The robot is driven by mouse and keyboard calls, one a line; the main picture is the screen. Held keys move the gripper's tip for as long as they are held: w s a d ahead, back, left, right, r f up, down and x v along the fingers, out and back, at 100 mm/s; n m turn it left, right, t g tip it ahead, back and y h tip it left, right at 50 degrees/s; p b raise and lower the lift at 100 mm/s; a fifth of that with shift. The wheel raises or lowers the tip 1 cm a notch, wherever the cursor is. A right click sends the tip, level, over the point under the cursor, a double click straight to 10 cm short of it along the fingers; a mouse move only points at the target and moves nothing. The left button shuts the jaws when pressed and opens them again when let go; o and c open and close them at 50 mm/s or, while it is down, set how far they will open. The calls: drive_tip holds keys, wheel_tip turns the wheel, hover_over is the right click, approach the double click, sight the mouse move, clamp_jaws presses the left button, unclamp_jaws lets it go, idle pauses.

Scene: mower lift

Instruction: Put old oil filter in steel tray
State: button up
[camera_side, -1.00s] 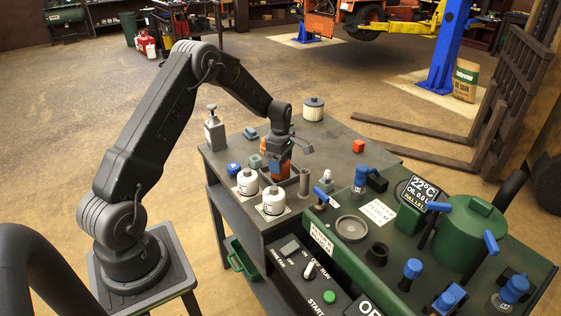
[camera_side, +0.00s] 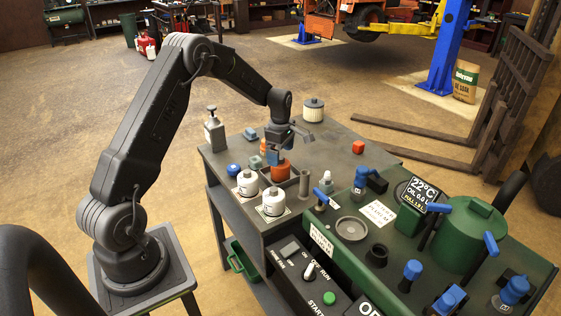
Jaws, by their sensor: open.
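The old oil filter, an orange-red cylinder (camera_side: 282,171), stands upright in the low grey steel tray (camera_side: 293,182), whose rim shows around its base. My gripper (camera_side: 273,157) is just above and to the left of the filter, pointing down with its jaws open. A small gap seems to separate the fingertips from the filter, but contact is hard to rule out at this size. The far part of the tray is hidden behind the filter and gripper.
Two white filters (camera_side: 273,201) stand on the bench's near edge. A grey tube (camera_side: 304,183) is right of the tray. A pump bottle (camera_side: 214,130) and a pleated filter (camera_side: 313,109) stand farther back.

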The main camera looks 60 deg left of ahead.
wheel_tip(320, 180, up, 8)
drive_tip(key=s+d+r+m+t, duration=0.1)
drive_tip(key=s+d+r+m, duration=0.4)
drive_tip(key=d+r+m, duration=0.15)
drive_tip(key=s+d+r+m+t, duration=0.2)
drive_tip(key=s+d+r+m, duration=0.3)
drive_tip(key=d+r, duration=0.25)
drive_tip(key=s+d+m+t, duration=0.1)
drive_tip(key=s+d+m, duration=0.4)
drive_tip(key=s, duration=0.3)
drive_tip(key=s+d+m+t, duration=0.1)
drive_tip(key=s+d+m, duration=0.4)
drive_tip(key=s+m, duration=0.2)
drive_tip(key=shift+s+d+f+t, duration=0.2)
drive_tip(key=shift+s+f+t, duration=0.1)
drive_tip(key=shift+s, duration=0.45)
